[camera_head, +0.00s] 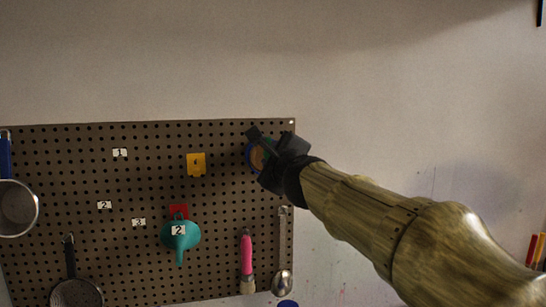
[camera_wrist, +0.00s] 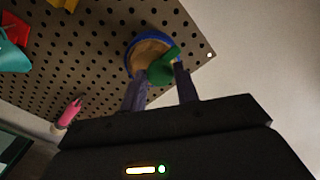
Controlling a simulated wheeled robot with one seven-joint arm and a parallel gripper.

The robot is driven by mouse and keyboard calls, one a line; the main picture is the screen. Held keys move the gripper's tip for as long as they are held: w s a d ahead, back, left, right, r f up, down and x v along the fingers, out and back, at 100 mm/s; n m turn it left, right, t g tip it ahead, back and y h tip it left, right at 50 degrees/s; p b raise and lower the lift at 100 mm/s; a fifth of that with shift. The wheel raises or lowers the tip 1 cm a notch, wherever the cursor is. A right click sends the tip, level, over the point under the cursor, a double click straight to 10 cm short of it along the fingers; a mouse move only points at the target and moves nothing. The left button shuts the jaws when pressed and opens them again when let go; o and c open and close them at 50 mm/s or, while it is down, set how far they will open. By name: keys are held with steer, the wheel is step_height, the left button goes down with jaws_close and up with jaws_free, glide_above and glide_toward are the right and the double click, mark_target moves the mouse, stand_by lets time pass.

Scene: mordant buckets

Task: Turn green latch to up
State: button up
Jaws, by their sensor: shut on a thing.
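The green latch (camera_wrist: 163,67) shows in the wrist view as a green piece in front of a round disc with a tan face and a blue rim (camera_wrist: 131,52). The disc is at the pegboard's upper right corner, and in the head view its blue rim (camera_head: 248,158) shows beside my gripper (camera_head: 268,151). My gripper is shut on the green latch, with one finger on each side of it in the wrist view. In the head view my gripper hides most of the latch. The latch's exact angle is hard to tell.
The brown pegboard (camera_head: 85,180) carries a yellow tag (camera_head: 196,164), a teal funnel (camera_head: 181,236), a pink-handled tool (camera_head: 247,258), a metal spoon (camera_head: 282,250) and strainers (camera_head: 17,208) at the left. The wall right of the board is bare near my gripper.

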steer(key=shift+f, duration=0.1)
steer(key=o, duration=1)
steer(key=shift+c, duration=0.2)
steer(key=shift+d, duration=0.15)
